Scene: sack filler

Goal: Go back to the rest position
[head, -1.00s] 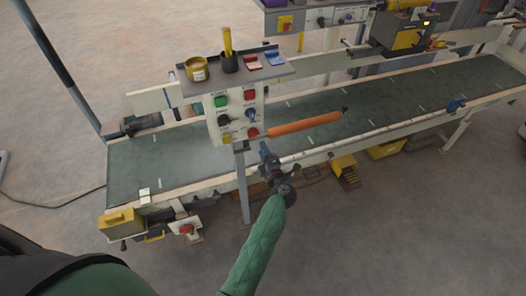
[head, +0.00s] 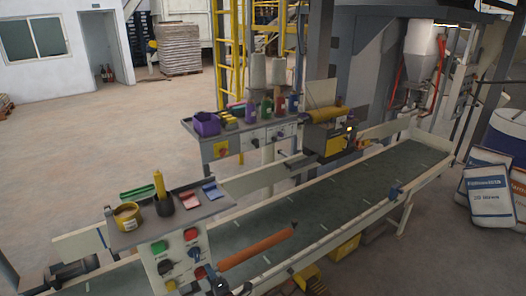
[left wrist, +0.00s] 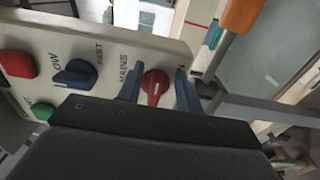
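My left gripper (head: 220,287) shows at the bottom edge of the head view, in front of the control panel (head: 178,260); its arm is out of the picture. In the left wrist view its two dark blue fingers (left wrist: 158,88) stand apart, one on each side of a red rotary knob (left wrist: 155,84) marked MAINS. I cannot tell whether they touch the knob. Nothing else shows between the fingers. A blue knob (left wrist: 76,74) and a red button (left wrist: 17,64) are left of it on the panel. My right gripper is in neither view.
An orange bar (head: 258,248) sticks out right of the panel, over the conveyor belt (head: 330,195). A shelf above the panel holds a tin (head: 128,216) and a black cup (head: 163,204). Sacks (head: 490,200) stand at right. Open floor (head: 90,140) lies beyond the conveyor.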

